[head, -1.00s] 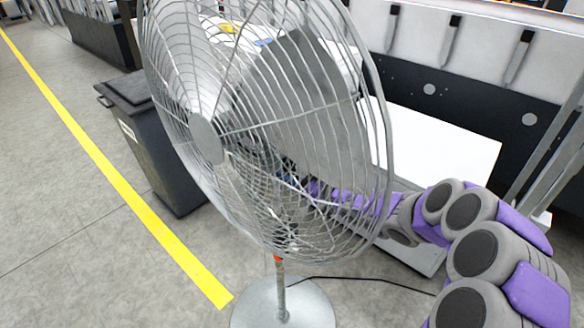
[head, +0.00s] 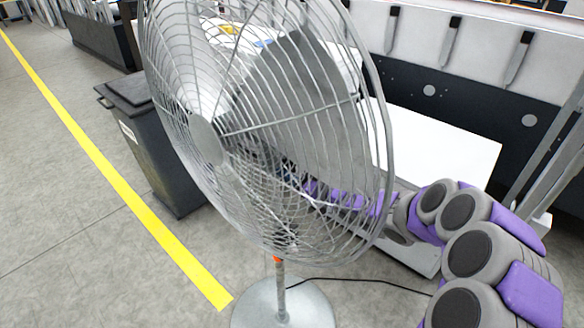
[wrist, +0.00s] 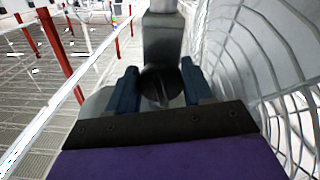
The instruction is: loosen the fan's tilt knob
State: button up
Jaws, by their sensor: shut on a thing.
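The fan (head: 205,140) stands on a round grey base in the head view, its wire cage in front of most of my arm. In the wrist view the cage (wrist: 255,65) fills the right side. The dark round tilt knob (wrist: 161,84), with a raised ridge across it, sits below the grey upright part of the fan. My gripper (wrist: 163,88) has its two blue fingers on the left and right of the knob and is shut on it. In the head view my gripper is hidden behind the cage.
A dark bin (head: 150,140) stands left of the fan, beside a yellow floor line (head: 110,175). A white-topped machine part (head: 440,145) is behind my arm. A black cable (head: 355,280) runs from the fan's base. Red posts (wrist: 60,55) show at left in the wrist view.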

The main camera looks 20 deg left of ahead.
jog(key=shift+r+m+p, duration=0.15)
jog(key=shift+m+p, duration=0.15)
jog(key=shift+p, duration=0.45)
jog(key=shift+c, duration=0.2)
jog(key=shift+r+p, duration=0.1)
jog(key=shift+p, duration=0.4)
jog(key=shift+f+m+p, duration=0.2)
jog(key=shift+m+p, duration=0.5)
jog(key=shift+p, duration=0.4)
jog(key=o, duration=1)
jog(key=shift+d, duration=0.1)
jog(key=v, duration=1.7)
jog(key=shift+p, duration=0.4)
